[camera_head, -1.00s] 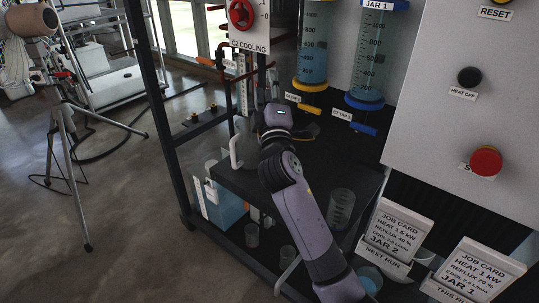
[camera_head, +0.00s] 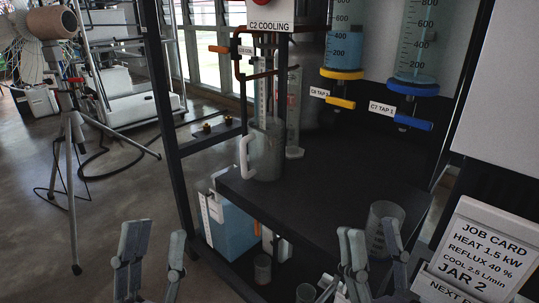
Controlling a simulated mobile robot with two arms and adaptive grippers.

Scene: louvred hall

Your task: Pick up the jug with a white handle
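The jug (camera_head: 267,158) is a clear grey cylinder with a white handle (camera_head: 245,157) on its left side. It stands upright at the left end of the black shelf (camera_head: 325,190). My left gripper (camera_head: 157,230) is at the lower left, its fingers apart and empty, left of the shelf and nearer to me than the jug. My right gripper (camera_head: 368,230) is at the lower right, also open and empty, in front of the shelf and to the right of the jug. Neither gripper touches the jug.
A clear beaker (camera_head: 390,212) shows behind my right gripper. Two graduated cylinders with a yellow tap (camera_head: 340,102) and a blue tap (camera_head: 410,122) hang above the shelf. A dark post (camera_head: 168,110) stands left of the jug. A blue container (camera_head: 230,230) sits below. The shelf's middle is clear.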

